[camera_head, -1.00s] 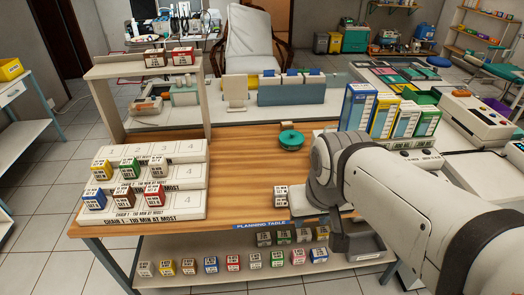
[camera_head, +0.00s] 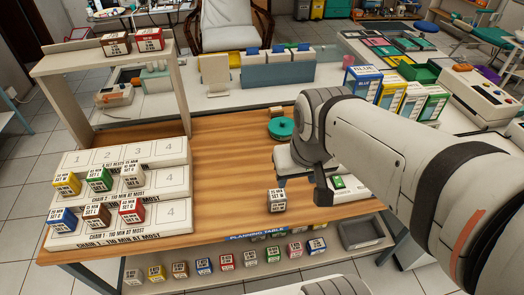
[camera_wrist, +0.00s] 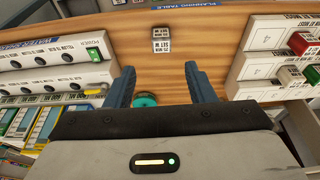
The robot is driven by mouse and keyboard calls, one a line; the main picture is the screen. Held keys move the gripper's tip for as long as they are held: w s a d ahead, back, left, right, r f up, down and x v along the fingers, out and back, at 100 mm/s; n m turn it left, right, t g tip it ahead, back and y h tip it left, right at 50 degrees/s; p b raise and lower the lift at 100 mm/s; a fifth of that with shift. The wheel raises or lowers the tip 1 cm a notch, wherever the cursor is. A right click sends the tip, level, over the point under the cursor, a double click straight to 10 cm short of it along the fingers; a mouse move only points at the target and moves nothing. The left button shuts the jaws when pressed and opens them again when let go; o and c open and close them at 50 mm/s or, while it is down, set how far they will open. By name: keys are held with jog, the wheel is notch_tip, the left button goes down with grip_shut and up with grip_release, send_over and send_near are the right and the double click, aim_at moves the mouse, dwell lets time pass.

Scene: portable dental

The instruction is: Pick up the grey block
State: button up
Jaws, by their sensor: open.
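A small grey-white block (camera_head: 276,200) with black print on its faces stands on the wooden table near its front edge. It also shows in the wrist view (camera_wrist: 161,39), beyond my fingertips and roughly centred between them. My gripper (camera_head: 302,190) is just right of the block in the head view, partly hidden by my wrist. In the wrist view my gripper (camera_wrist: 159,75) has its two dark fingers spread, with only bare wood and a green round object between them. The block is apart from the fingers.
A stepped white rack (camera_head: 120,220) with several coloured blocks stands at left. A teal round object (camera_head: 281,128) sits behind my gripper. Several blocks line the shelf below the front edge. A grey tray (camera_head: 365,233) is on that shelf. Wood between rack and block is clear.

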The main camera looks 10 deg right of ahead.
jog(key=o, duration=0.6)
jog(key=shift+g, duration=0.8)
jog(key=w+f, duration=0.2)
jog(key=w+f+b, duration=0.1)
jog(key=w+f, duration=0.2)
jog(key=w+f+b, duration=0.1)
jog(key=w+f, duration=0.1)
jog(key=f, duration=0.1)
jog(key=shift+w+d+f, duration=0.1)
jog(key=shift+w+d, duration=0.1)
jog(key=shift+d, duration=0.05)
jog(key=shift+c, duration=0.2)
jog(key=g+b, duration=0.1)
jog(key=g, duration=0.1)
send_over(277, 194)
jog(key=f, duration=1.2)
jog(key=shift+s+d, duration=0.15)
jog(key=shift+s, duration=0.1)
jog(key=shift+w+f, duration=0.15)
jog(key=shift+f, duration=1.85)
jog(key=shift+w+f, duration=0.15)
jog(key=shift+f, duration=1.8)
